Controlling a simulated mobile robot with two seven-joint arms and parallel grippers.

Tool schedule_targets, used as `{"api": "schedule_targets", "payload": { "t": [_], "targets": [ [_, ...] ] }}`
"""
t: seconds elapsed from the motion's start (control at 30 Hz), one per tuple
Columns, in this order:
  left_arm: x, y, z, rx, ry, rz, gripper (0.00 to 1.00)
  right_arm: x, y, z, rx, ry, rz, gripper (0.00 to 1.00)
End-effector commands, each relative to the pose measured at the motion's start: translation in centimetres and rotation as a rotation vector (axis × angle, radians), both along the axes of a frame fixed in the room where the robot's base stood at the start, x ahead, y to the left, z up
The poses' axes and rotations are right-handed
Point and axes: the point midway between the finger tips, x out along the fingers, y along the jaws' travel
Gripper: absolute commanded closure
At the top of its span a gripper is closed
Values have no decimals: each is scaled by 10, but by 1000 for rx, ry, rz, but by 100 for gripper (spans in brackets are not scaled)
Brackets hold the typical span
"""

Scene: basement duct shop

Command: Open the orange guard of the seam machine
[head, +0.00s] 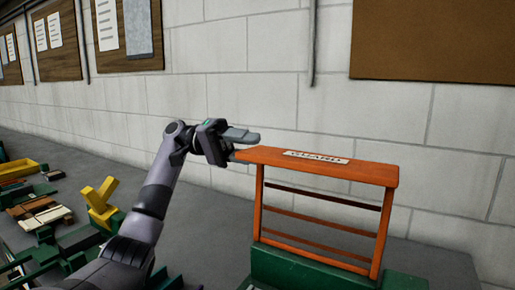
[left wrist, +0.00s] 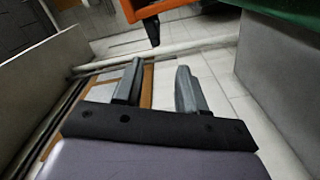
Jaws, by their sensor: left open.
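The orange guard (head: 320,165) stands on the green seam machine (head: 312,268) at the lower right of the head view. It has a flat top panel with a white label, two legs and crossbars. My left gripper (head: 254,135) is at the left end of the top panel, fingers pointing right. In the left wrist view the gripper (left wrist: 158,70) is open with nothing between its fingers. An orange end of the guard (left wrist: 150,9) shows beyond the fingertips there, with a visible gap. A dark knob-like part (left wrist: 153,32) hangs from it. My right gripper is not in view.
A yellow part (head: 98,205) and several green and brown pieces lie on the grey surface at left, beside my left arm. A yellow tray (head: 17,170) is at the far left. A block wall (head: 270,95) runs behind.

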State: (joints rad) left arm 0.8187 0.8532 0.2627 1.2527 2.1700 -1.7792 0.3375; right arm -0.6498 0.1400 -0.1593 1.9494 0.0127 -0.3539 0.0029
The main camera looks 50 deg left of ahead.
Motion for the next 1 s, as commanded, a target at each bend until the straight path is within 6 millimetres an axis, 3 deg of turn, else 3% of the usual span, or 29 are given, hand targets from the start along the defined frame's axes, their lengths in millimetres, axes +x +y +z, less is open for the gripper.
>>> {"api": "schedule_targets", "payload": {
  "t": [0.3, 1.0],
  "targets": [
    [-5, 17, 1, -1, -1, 0, 60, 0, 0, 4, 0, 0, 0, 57],
    [-5, 17, 0, -1, 0, -1, 60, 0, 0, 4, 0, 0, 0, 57]
  ]
}}
